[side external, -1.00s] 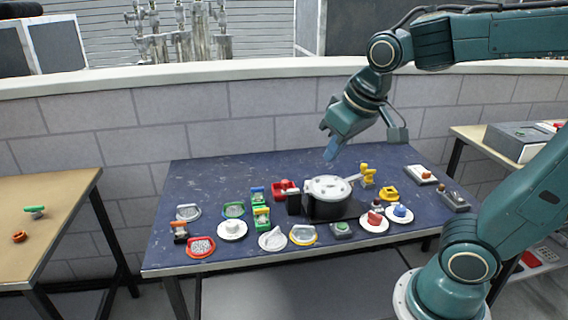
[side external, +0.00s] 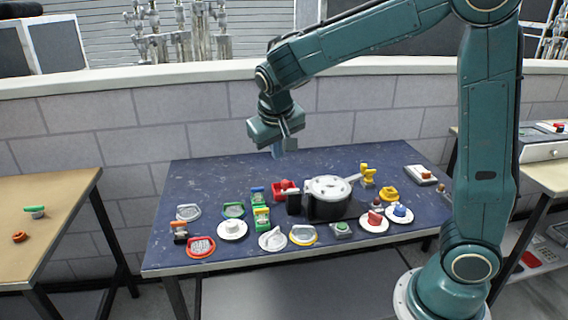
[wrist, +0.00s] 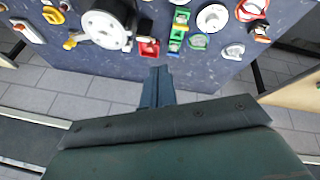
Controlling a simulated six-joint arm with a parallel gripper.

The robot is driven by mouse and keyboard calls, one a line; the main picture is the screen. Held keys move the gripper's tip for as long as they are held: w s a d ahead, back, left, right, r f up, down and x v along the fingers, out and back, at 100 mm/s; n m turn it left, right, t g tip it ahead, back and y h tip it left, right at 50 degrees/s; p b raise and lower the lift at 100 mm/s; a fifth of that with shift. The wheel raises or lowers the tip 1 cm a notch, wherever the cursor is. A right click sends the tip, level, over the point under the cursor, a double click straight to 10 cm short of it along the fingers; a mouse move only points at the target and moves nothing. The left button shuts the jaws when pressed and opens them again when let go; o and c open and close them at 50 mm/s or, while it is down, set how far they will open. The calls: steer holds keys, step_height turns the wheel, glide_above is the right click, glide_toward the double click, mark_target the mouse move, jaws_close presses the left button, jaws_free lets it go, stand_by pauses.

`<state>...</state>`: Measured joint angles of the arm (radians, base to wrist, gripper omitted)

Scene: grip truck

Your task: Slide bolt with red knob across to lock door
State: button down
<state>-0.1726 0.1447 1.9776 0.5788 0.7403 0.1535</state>
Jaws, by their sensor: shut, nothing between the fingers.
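A pale plate with a red knob (side external: 420,174) lies at the right back of the blue table. It probably also shows at the upper left of the wrist view (wrist: 27,31). I cannot tell for sure whether it is the bolt. A grey fixture with a dark reddish knob (side external: 449,187) at the table's right edge is mostly hidden behind my arm. My gripper (side external: 278,152) is shut and empty, pointing down above the back of the table, far left of both. In the wrist view my fingers (wrist: 157,86) point towards the table's back edge, touching nothing.
The blue table (side external: 215,180) carries a silver-lidded black pot (side external: 328,189), a red block (side external: 284,187), a yellow tap-like handle (side external: 367,175) and several small fixtures. The table's back left is bare. A grey brick wall (side external: 80,150) stands behind.

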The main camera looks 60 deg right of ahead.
steer(key=w+f+m+g+h, duration=0.1)
steer(key=w+f+h, duration=0.1)
steer(key=w+f, duration=0.6)
steer(key=shift+f+m+h, duration=0.3)
steer(key=shift+f+h, duration=0.1)
steer(key=shift+f, duration=0.1)
steer(key=d+f, duration=0.8)
steer(key=d, duration=0.1)
steer(key=shift+s+d, duration=0.2)
steer(key=shift+s, duration=0.1)
stand_by(0.3)
steer(key=shift+s+d, duration=1.15)
steer(key=shift+s, duration=0.05)
